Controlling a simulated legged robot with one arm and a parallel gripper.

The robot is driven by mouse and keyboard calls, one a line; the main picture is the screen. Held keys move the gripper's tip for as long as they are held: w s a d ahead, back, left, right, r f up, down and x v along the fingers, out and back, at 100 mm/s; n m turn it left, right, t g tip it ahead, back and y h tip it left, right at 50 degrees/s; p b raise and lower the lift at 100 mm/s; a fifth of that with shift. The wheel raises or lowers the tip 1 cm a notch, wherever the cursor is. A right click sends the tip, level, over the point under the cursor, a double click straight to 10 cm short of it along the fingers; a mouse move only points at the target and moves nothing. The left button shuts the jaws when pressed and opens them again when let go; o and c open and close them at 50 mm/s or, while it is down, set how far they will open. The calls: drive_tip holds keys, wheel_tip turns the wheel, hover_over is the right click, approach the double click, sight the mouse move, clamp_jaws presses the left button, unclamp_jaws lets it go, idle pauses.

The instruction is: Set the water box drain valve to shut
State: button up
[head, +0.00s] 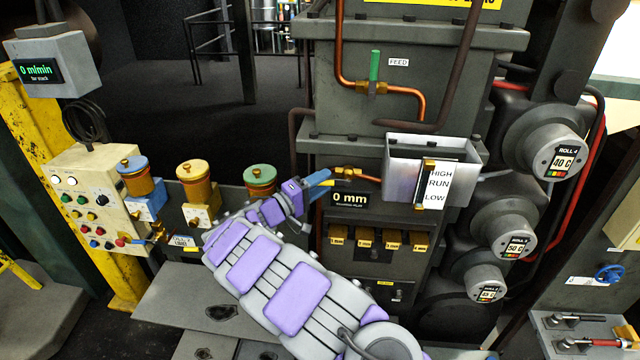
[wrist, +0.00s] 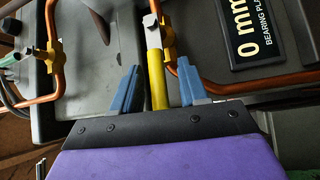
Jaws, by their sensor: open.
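The water box (head: 425,172) is an open grey metal box with a HIGH/RUN/LOW level label on its front. The drain valve (head: 347,173) is a brass body on the copper pipe left of the box; its yellow handle also shows in the wrist view (wrist: 157,84). My gripper (head: 318,182) is at the valve, with its blue fingers partly hiding the handle in the head view. In the wrist view my gripper (wrist: 159,75) is open, one finger on each side of the yellow handle, with visible gaps on both sides.
Above is the feed valve (head: 374,68) with an upright green handle. A "0 mm" display (head: 350,200) sits just below the drain pipe. Rolls (head: 540,145) stand at the right. A control box (head: 95,200) and coloured-capped pots (head: 193,180) stand at the left.

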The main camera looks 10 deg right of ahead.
clamp_jaws()
idle(0.4)
